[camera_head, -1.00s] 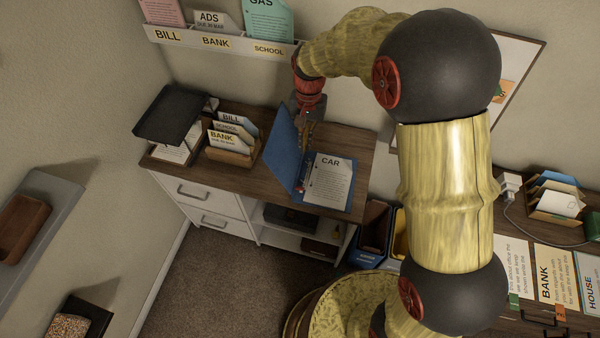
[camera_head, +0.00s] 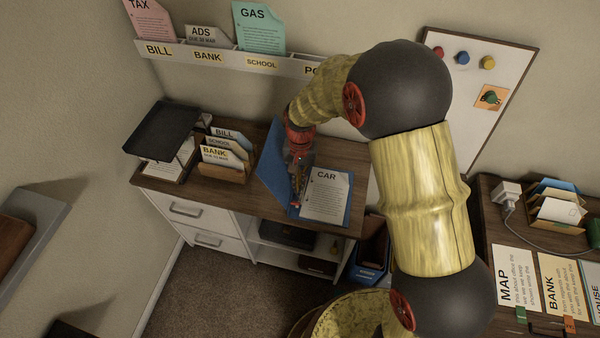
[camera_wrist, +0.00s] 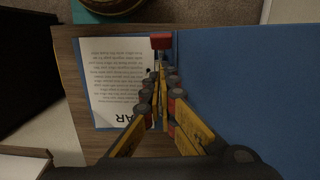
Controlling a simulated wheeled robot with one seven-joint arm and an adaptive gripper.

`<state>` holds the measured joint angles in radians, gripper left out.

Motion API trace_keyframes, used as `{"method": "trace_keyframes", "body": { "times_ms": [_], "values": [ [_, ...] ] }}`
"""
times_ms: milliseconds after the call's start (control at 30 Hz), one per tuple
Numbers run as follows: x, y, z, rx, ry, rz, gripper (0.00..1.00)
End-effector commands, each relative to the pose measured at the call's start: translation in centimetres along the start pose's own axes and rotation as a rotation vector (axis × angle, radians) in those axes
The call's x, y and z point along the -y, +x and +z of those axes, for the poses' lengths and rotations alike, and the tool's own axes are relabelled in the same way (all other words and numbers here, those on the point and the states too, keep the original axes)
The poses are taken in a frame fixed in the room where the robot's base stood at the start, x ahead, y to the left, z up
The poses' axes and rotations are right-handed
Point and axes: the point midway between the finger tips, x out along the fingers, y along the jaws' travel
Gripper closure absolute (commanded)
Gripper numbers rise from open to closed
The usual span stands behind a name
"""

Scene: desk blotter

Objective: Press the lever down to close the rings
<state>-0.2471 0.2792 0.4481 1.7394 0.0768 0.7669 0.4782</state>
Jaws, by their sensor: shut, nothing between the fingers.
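A blue binder (camera_head: 273,168) lies open on the wooden cabinet top, with a white sheet headed CAR (camera_head: 326,196) on its right side. The binder's blue cover (camera_wrist: 245,85) and the sheet (camera_wrist: 118,75) also show in the wrist view. A red-tipped lever (camera_wrist: 161,41) stands at the end of the spine, just beyond my fingertips. My gripper (camera_head: 296,203) is shut and empty, pointing down over the spine. In the wrist view its fingertips (camera_wrist: 161,72) are close to the lever; I cannot tell whether they touch. The fingers hide most of the rings.
A wooden sorter with envelopes (camera_head: 225,165) and a black tray (camera_head: 163,130) stand left of the binder. A wall rack (camera_head: 235,60) holds papers behind. A second desk with labelled sheets (camera_head: 515,278) is at the right. Blue bins (camera_head: 370,262) stand below the cabinet's right end.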

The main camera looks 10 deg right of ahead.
Motion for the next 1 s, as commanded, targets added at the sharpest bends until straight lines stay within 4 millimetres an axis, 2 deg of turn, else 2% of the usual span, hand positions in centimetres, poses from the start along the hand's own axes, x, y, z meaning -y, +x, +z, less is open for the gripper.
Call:
{"method": "trace_keyframes", "body": {
  "times_ms": [233, 1000],
  "values": [
    [0.0, 1.6, 1.6, 0.0, -0.002, 0.0, 1.0],
    [0.0, 1.8, 2.3, -0.061, -0.001, -0.001, 1.0]
  ]
}}
